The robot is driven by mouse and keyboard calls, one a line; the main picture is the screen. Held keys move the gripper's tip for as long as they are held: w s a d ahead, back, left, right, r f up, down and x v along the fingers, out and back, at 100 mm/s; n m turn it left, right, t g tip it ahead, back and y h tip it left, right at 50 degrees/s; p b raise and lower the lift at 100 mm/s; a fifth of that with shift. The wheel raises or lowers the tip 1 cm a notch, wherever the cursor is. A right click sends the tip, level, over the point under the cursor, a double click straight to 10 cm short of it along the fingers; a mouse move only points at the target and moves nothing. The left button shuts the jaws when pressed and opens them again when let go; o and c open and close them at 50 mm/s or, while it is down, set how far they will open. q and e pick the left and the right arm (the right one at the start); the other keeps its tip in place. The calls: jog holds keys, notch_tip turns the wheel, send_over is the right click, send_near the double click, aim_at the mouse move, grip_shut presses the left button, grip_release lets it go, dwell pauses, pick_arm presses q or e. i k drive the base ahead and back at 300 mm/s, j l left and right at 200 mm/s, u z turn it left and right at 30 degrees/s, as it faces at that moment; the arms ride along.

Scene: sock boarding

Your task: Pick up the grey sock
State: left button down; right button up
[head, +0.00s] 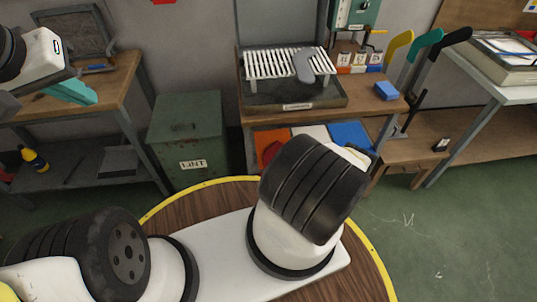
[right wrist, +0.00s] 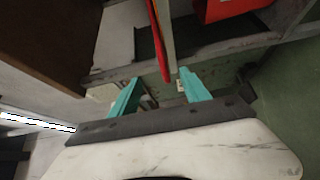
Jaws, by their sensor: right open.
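The grey sock (head: 303,66) lies on a white slatted rack (head: 268,65) on the wooden bench at the back centre of the head view. Its lower end hangs over the rack's front. My left gripper (head: 70,91) is at the far left of the head view, over the left bench and well away from the sock. Its teal fingers overlap, so their gap is unclear. My right gripper (right wrist: 158,76) shows in the right wrist view with its teal fingers apart and nothing held between them. The sock is not visible in that view.
A dark tray (head: 290,102) sits under the rack. A blue block (head: 386,91) lies to its right. Yellow, teal and black sock-shaped boards (head: 425,45) stand further right. A green bin (head: 187,135) stands left of the bench. A red panel (right wrist: 222,9) shows in the right wrist view.

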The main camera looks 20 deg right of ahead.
aim_at(304, 72)
jog(key=k+l, duration=0.25)
jog(key=k, duration=0.2)
jog(key=k+l, duration=0.25)
jog(key=k, duration=0.25)
